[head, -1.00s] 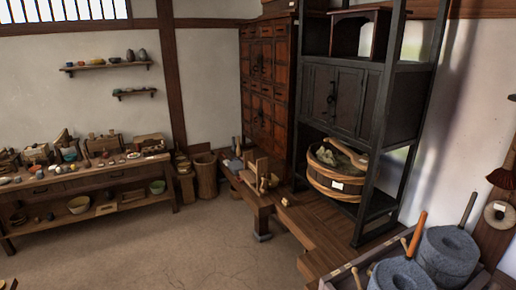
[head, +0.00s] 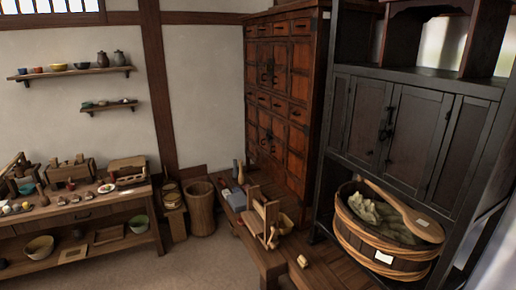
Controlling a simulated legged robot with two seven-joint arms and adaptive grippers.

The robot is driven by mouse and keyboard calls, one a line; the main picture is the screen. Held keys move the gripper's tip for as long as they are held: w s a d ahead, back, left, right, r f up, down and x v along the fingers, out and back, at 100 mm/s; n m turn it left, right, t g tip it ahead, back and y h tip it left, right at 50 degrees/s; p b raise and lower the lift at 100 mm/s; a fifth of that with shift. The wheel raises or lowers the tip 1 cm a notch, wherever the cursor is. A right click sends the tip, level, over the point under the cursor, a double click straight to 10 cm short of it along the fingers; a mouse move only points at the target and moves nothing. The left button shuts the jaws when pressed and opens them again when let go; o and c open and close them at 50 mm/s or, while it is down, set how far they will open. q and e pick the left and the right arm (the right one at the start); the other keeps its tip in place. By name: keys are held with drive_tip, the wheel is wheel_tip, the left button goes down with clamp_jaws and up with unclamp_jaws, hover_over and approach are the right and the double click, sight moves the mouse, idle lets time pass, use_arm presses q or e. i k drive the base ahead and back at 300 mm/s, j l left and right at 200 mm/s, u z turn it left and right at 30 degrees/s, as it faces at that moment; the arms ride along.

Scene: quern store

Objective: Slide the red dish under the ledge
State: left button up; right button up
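Neither of my grippers shows in the head view. I cannot single out a red dish for sure. A small reddish cup or bowl (head: 37,70) stands on the upper wall shelf (head: 75,75) at the left. A small pale dish (head: 106,188) with something on it lies on the long wooden table (head: 75,210) below. Which ledge is meant is not clear. A shorter wall shelf (head: 108,107) hangs under the upper one, and the table has a lower shelf (head: 100,243) holding bowls.
A tall red-brown drawer cabinet (head: 280,100) and a dark cabinet frame (head: 400,130) fill the right. A banded wooden tub (head: 375,255) stands in the frame. A low wooden platform (head: 255,228) holds tools. Floor (head: 200,265) is clear in front.

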sight(240, 221)
drive_tip(key=i, duration=0.8)
drive_tip(key=i+z, duration=0.1)
drive_tip(key=i, duration=0.75)
drive_tip(key=i+j, duration=0.15)
drive_tip(key=i, duration=0.65)
drive_tip(key=l+z, duration=0.05)
